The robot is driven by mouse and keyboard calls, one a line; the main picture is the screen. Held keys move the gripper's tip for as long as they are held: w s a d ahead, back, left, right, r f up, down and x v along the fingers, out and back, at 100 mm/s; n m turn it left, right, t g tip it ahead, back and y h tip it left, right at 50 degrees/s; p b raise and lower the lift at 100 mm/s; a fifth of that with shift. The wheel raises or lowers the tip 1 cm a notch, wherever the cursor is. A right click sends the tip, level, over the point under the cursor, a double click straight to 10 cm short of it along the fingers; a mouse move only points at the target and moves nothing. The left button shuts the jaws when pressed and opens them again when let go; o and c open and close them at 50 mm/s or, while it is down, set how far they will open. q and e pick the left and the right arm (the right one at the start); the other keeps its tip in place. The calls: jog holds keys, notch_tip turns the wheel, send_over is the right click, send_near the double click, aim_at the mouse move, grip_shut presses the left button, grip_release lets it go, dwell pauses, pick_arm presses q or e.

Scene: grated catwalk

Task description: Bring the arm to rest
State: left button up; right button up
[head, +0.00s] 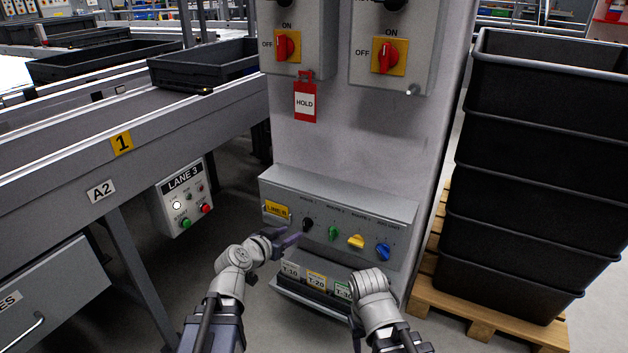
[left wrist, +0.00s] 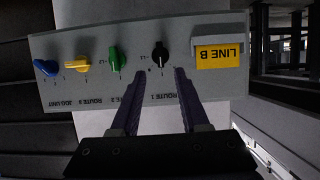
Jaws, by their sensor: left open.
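My left gripper (head: 290,242) reaches in front of the grey LINE B panel (head: 345,205), near its left end. Its fingers are open and empty in the left wrist view (left wrist: 159,73), with the black knob (left wrist: 161,53) just beyond and between the tips, apparently clear of them. The panel also has a green knob (head: 333,232), a yellow knob (head: 355,241) and a blue knob (head: 383,251). That wrist view shows the panel upside down. My right arm (head: 375,298) comes in low at the centre right; its gripper fingers are hidden.
Stacked black crates (head: 540,130) stand on a wooden pallet (head: 490,315) at the right. A conveyor (head: 60,165) and LANE 3 box (head: 182,197) are at the left. Red switches and a HOLD tag (head: 305,102) sit above. A tray with labelled cards (head: 316,281) is below the panel.

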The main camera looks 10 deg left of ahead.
pick_arm(q)
jog(key=s+d+f+m+g+h+p, duration=0.1)
jog(key=s+d+m+g+p, duration=0.1)
jog(key=s+d+g+p, duration=0.5)
jog(key=s+d+r+n+g+y+p, duration=0.1)
jog(key=s+d+g+y+p, duration=0.2)
jog(key=s, duration=0.4)
jog(key=s+d+n+g+y+p, duration=0.1)
jog(key=s+g+y+p, duration=0.25)
jog(key=s, duration=0.45)
notch_tip(320, 180, up, 37)
jog(key=p, duration=3.6)
jog(key=shift+w+a+t+p, duration=0.15)
jog(key=shift+w+t+p, duration=0.15)
jog(key=shift+t, duration=0.05)
pick_arm(e)
notch_tip(320, 180, up, 50)
pick_arm(q)
jog(key=shift+f, duration=0.1)
pick_arm(e)
jog(key=shift+r, duration=0.1)
